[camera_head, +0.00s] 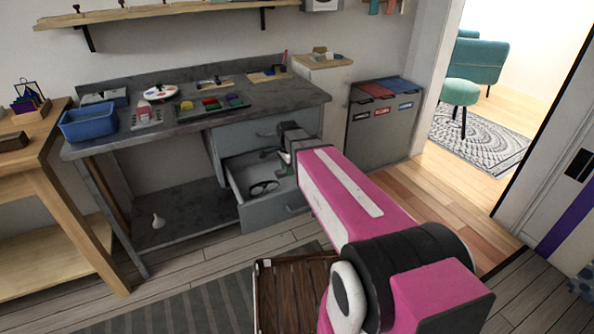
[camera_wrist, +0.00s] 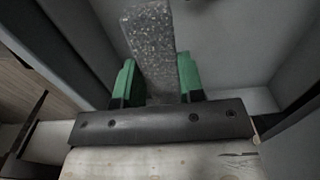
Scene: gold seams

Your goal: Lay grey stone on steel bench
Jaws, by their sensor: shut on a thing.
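The grey stone (camera_wrist: 150,40) is a speckled, oblong block in the wrist view. My gripper (camera_wrist: 157,82) is shut on it, with a green finger on each side. In the head view my pink arm reaches to the open drawer (camera_head: 285,215) under the bench, and the gripper end is over the drawer, small and partly hidden by my arm. The steel bench (camera_head: 290,93) has a dark grey top, above and behind the drawer.
On the bench stand a blue bin (camera_head: 88,125), a dark tray with coloured blocks (camera_head: 210,104) and a white palette (camera_head: 160,92). The right end of the top is mostly bare. Dark-rimmed glasses (camera_head: 264,187) lie in the drawer. Sorting bins (camera_head: 375,125) stand to the right.

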